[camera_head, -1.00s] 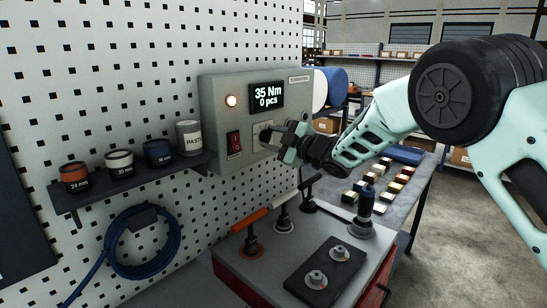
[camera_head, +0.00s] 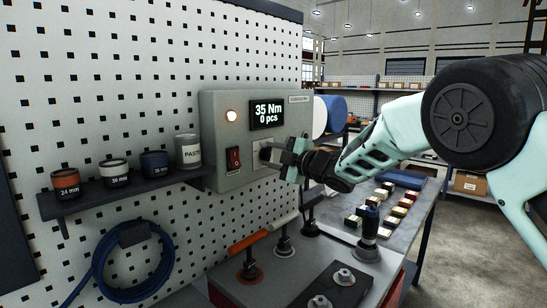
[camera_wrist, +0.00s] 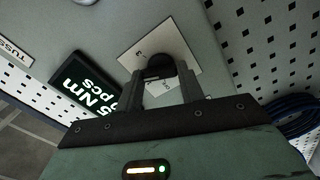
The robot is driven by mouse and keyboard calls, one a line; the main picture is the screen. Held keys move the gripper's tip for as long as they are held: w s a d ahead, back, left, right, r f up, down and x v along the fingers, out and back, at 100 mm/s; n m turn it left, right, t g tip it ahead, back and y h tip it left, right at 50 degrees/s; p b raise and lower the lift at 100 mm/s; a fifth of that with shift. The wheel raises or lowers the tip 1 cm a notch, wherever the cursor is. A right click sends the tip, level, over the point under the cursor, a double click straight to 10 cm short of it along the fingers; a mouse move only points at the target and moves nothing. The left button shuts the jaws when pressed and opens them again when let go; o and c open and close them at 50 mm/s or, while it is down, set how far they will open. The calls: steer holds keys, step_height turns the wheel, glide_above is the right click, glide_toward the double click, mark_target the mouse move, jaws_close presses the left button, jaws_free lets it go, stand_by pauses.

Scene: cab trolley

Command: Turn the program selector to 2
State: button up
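The program selector (camera_wrist: 160,66) is a dark round knob on a pale square plate (camera_wrist: 150,38) with a "3" readable on it. The plate also shows on the front of the grey control box (camera_head: 210,123). My gripper (camera_head: 274,153) reaches the knob from the right. In the wrist view my gripper (camera_wrist: 161,80) has one finger on each side of the knob, and they appear to touch it. The knob's pointer and most plate marks are hidden, so its setting cannot be read. The display (camera_head: 268,114) reads "35 Nm" and "0 pcs".
Left of the selector are a red rocker switch (camera_head: 233,159) and a lit lamp (camera_head: 231,116). A shelf (camera_head: 120,193) holds several cans. Below the box, several upright tools and a black plate (camera_head: 318,292) stand on a bench top. A table (camera_head: 421,205) with small boxes stands behind.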

steer(key=o, duration=0.4)
steer(key=shift+s+d, duration=0.1)
steer(key=b+v, duration=0.5)
steer(key=v, duration=1.2)
steer(key=shift+s, duration=0.1)
steer(key=shift+f, duration=0.1)
